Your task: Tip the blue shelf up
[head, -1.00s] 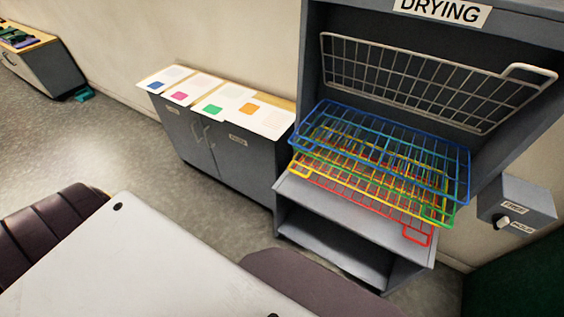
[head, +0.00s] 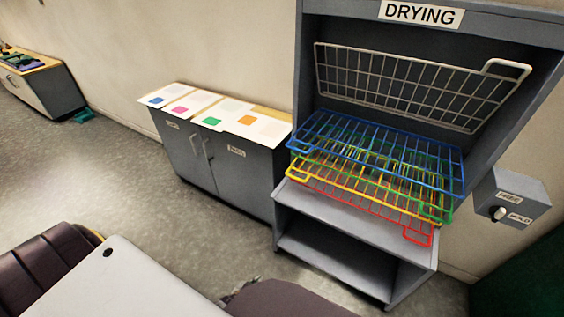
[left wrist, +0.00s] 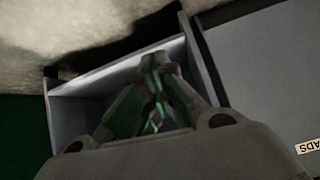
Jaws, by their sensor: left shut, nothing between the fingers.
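The blue wire shelf (head: 375,152) lies roughly level, jutting out of the grey drying rack (head: 288,215), with a small handle loop at its front left corner. Above it a white wire shelf (head: 420,88) stands tipped up against the back. Below the blue one, green (head: 446,212), yellow (head: 300,165) and red (head: 418,236) wire shelves lie level, partly hidden by it. My left gripper (left wrist: 158,72) shows in the left wrist view, shut and empty, in front of a grey open compartment (left wrist: 85,85). No shelf shows at its fingers. My right gripper is not in view.
A low grey cabinet (head: 222,162) with paper sheets stands left of the rack. A switch box (head: 511,199) is on the wall at right. A pale tabletop (head: 95,290) and dark seats (head: 272,300) fill the near edge. Floor at left is clear.

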